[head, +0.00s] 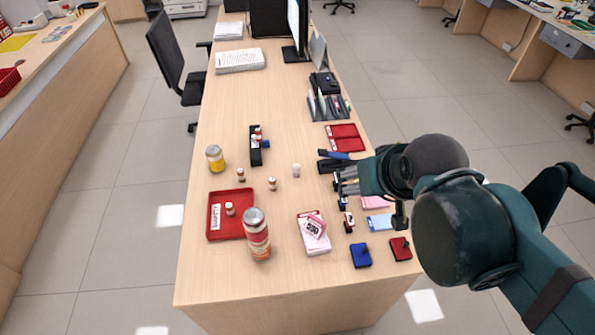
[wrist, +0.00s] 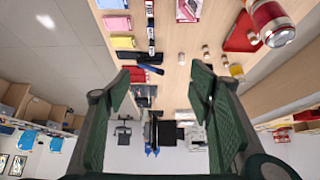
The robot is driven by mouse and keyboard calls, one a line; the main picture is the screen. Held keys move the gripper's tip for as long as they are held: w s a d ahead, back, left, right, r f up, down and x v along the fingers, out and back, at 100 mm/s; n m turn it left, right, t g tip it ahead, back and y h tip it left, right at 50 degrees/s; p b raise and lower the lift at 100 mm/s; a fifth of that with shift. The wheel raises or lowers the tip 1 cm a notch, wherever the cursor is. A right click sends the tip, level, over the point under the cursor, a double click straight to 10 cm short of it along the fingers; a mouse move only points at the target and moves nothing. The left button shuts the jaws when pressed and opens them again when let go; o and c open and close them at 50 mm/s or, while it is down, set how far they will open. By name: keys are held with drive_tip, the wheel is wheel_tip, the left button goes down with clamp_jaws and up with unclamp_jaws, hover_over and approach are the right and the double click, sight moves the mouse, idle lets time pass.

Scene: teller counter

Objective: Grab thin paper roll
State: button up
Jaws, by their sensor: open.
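A small white cylinder (head: 296,170), which looks like the thin paper roll, stands upright on the counter near its middle. It also shows small in the wrist view (wrist: 181,58), between the fingers' lines and above the fingertips. My gripper (head: 341,179) is to the right of it, over the right side of the counter, apart from it. In the wrist view my gripper (wrist: 158,88) is open, with its two green fingers wide apart and nothing between them. Its height above the counter is hard to tell.
Small capped bottles (head: 272,183) stand left of the roll. A red tray (head: 216,231), a large can (head: 257,236), a yellow jar (head: 215,158) and a black holder (head: 254,152) are around them. A pink box (head: 315,246) lies in front; pads and stamps line the right edge.

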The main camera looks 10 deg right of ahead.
drive_tip(key=shift+c, duration=0.3)
drive_tip(key=c, duration=0.6)
drive_tip(key=shift+o, duration=0.2)
drive_tip(key=shift+w, duration=0.1)
drive_tip(key=m+g+h+b, duration=0.4)
drive_tip(key=m+h, duration=0.6)
drive_tip(key=m, duration=0.1)
hover_over(297, 170)
wheel_tip(297, 170, down, 18)
drive_tip(key=a+f+m+h, duration=0.1)
drive_tip(key=a+f, duration=0.1)
drive_tip(key=f, duration=0.1)
drive_tip(key=a+f+m+h, duration=0.1)
drive_tip(key=a+f, duration=0.1)
drive_tip(key=f, duration=0.2)
drive_tip(key=a+f+m+h, duration=0.1)
drive_tip(key=a+f+m, duration=0.1)
drive_tip(key=f, duration=0.1)
drive_tip(key=shift+w+a+f, duration=0.25)
drive_tip(key=shift+a+f, duration=0.05)
drive_tip(key=shift+s+a+f+m+g+h, duration=0.1)
drive_tip(key=shift+a+f+m+g+h, duration=0.2)
drive_tip(key=shift+a+f+m+h, duration=0.15)
